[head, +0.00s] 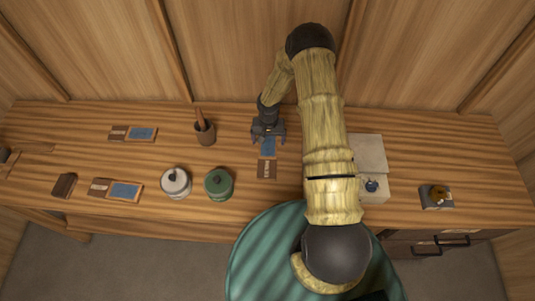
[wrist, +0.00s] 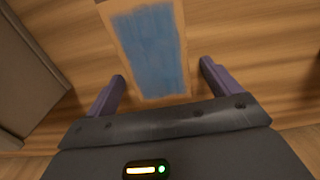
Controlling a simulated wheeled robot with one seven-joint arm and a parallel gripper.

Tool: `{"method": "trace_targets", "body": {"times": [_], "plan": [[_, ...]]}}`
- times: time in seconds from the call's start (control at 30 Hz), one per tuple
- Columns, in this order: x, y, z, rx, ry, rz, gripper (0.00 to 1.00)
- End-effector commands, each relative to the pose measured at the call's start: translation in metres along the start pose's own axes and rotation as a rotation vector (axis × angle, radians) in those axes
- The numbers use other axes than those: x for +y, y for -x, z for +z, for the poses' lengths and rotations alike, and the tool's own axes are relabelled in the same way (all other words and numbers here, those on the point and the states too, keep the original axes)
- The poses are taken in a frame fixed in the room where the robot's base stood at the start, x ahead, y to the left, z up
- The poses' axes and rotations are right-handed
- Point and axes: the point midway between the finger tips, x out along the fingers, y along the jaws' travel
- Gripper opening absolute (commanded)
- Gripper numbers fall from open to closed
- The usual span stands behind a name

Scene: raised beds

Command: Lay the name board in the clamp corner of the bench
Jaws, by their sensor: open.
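A board with a blue panel (head: 268,150) in a pale wooden frame lies flat on the bench (head: 330,115), with a brown lettered plate (head: 267,169) at its near end. My gripper (head: 268,138) is open above the board's far end and hides part of it. In the wrist view the blue panel (wrist: 147,45) lies between and beyond my two open fingers (wrist: 162,72), with nothing held. Two similar blue-and-brown boards lie at the left, one farther back (head: 142,133) and one nearer the front (head: 125,191). Which one is the name board I cannot tell. A dark clamp-like piece (head: 5,157) shows at the far left edge, partly cut off.
A small dark block (head: 64,185) lies at the front left.

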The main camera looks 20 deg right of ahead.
Motion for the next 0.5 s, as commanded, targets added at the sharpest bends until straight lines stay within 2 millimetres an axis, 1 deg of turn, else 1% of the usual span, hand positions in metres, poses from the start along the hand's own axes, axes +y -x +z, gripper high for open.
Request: {"method": "trace_targets", "body": {"times": [0.17,0.2,0.27,0.4,0.43,0.5], "plan": [[-0.0002,-0.002,0.0,0.0,0.0,0.0,0.89],[-0.0002,-0.0019,0.0,0.0,0.0,0.0,0.87],[-0.0002,-0.0014,0.0001,0.0,0.0,0.0,0.75],[-0.0001,-0.0016,0.0001,0.0,0.0,0.0,0.48],[-0.0001,-0.0016,0.0001,0.0,0.0,0.0,0.42],[-0.0001,-0.0014,0.0,0.0,0.0,0.0,0.34]]}}
